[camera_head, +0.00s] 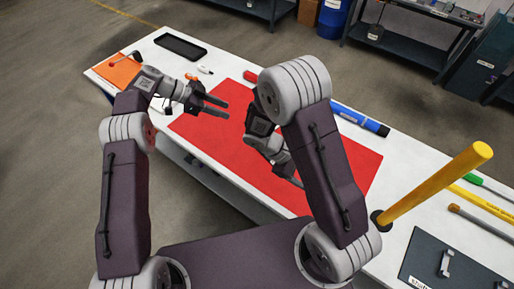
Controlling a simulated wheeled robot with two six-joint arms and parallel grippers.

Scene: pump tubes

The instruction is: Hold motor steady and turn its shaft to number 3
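My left gripper (226,110) reaches in over the left part of the red mat (335,158). Its two dark fingers are apart, with only red mat visible between them. My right gripper (292,178) points down over the middle of the red mat, mostly hidden behind my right forearm. Its finger state is unclear. I cannot make out a motor, its shaft or any number; they may be hidden behind my arms or be too small to tell.
The white table (220,62) carries a black tray (180,47), an orange mat (116,72) with a dark object, and a blue tube (357,119). A tall yellow post (435,185) stands at the right, near a dark panel (455,262) and several coloured tools.

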